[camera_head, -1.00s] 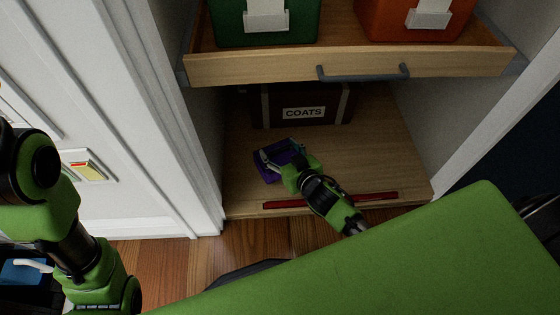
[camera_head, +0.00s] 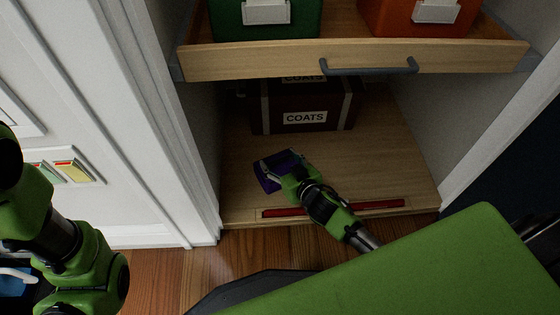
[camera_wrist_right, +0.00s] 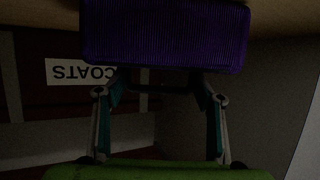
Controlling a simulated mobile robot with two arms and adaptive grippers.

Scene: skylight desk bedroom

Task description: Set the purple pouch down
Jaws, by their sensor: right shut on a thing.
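The purple pouch (camera_head: 267,178) is at the tip of my right gripper (camera_head: 283,164), over the wooden cupboard floor (camera_head: 385,165). My right gripper is shut on the pouch. In the right wrist view the ribbed purple pouch (camera_wrist_right: 165,35) fills the top middle, between the fingers of the right gripper (camera_wrist_right: 160,85). The wooden surface shows close beyond the pouch there; I cannot tell whether the pouch touches it. My left arm shows at the left edge of the head view, but its gripper is not seen.
A dark box labelled COATS (camera_head: 305,103) stands at the back of the cupboard floor. A drawer (camera_head: 250,62) with green and orange bins juts out above. A red strip (camera_head: 285,212) lies along the front edge. Clear floor lies right of the gripper.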

